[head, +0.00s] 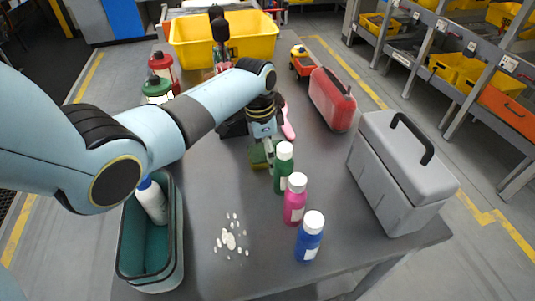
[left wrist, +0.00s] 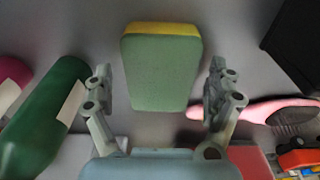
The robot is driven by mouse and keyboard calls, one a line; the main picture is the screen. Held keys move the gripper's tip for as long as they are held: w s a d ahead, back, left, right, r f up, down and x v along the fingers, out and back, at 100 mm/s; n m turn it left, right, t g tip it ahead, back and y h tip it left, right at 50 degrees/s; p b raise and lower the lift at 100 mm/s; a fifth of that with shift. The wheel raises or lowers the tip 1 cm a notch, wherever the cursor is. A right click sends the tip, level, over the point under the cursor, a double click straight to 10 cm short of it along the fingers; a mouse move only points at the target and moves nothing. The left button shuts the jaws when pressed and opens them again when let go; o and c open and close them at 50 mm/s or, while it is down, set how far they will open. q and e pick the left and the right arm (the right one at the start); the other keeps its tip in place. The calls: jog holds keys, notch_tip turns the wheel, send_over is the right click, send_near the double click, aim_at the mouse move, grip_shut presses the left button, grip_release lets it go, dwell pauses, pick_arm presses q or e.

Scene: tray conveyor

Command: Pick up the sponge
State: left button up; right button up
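The sponge (left wrist: 162,72), green with a yellow layer, shows in the left wrist view between the two fingers of my left gripper (left wrist: 160,82). There is a gap on each side, so the fingers are apart from it. In the head view the sponge (head: 258,157) is on the grey table, partly hidden by my left gripper (head: 266,148), which points down over it. How far the fingertips are above the table is hard to tell. My right gripper is not in view.
Green (head: 283,168), pink (head: 295,198) and blue (head: 309,237) bottles stand close by. A pink-handled brush (head: 287,122) lies beside the gripper. A grey toolbox (head: 400,170) stands at right, a teal bin (head: 150,250) at left. White pebbles (head: 230,240) lie in front.

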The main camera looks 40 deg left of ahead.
pick_arm(q)
jog(key=c, duration=0.7)
notch_tip(320, 180, up, 10)
jog(key=shift+r, duration=0.1)
